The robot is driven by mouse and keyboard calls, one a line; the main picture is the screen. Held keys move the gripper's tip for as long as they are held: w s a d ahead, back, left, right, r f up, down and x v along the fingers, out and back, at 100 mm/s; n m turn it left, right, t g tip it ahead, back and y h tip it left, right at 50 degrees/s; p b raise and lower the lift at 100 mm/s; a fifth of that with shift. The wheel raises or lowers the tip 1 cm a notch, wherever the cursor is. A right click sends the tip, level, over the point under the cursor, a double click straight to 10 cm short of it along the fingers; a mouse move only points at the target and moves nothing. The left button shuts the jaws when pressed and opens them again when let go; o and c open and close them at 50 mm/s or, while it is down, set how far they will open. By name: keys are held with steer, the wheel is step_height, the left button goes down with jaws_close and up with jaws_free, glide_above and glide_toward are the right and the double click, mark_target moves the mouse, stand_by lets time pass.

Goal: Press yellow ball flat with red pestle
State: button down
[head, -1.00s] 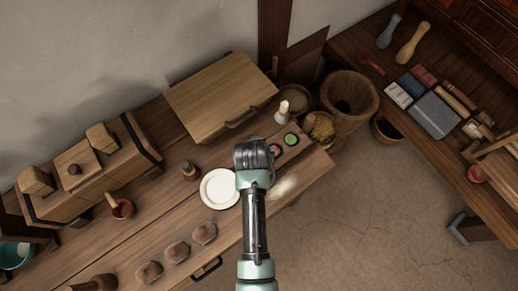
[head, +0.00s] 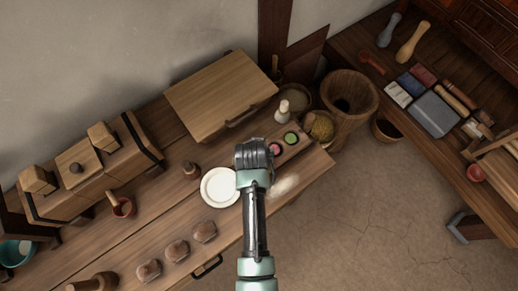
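My gripper (head: 255,153) hangs over the front bench near its right end, beside the white plate (head: 219,187). My own arm hides its fingers and whatever is under them. I cannot make out a yellow ball for certain. A bowl with dull yellow contents (head: 320,126) stands at the bench's right end, right of my gripper. No red pestle is clear to me. A small red handled thing (head: 372,63) lies on the right-hand bench. A dark red cup with a wooden handle in it (head: 123,207) stands on the left of the front bench.
A tray with pink and green rounds (head: 290,138) lies just right of my gripper. A wooden board (head: 220,95), wooden boxes (head: 78,170) and several brown lumps (head: 177,251) share the bench. A wooden bucket (head: 350,95) stands between the benches. The floor at lower right is clear.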

steer(key=shift+p, duration=0.35)
steer(key=shift+f, duration=0.4)
stand_by(0.8)
steer(key=shift+r, duration=0.1)
step_height(320, 180, up, 8)
steer(key=p, duration=0.7)
steer(key=shift+f, duration=0.2)
stand_by(0.7)
steer(key=s+r+n, duration=0.1)
steer(key=s+r, duration=0.4)
steer(key=r, duration=0.6)
steer(key=shift+s+n+y, duration=0.15)
steer(key=shift+n+y, duration=0.25)
steer(key=shift+a+f, duration=0.1)
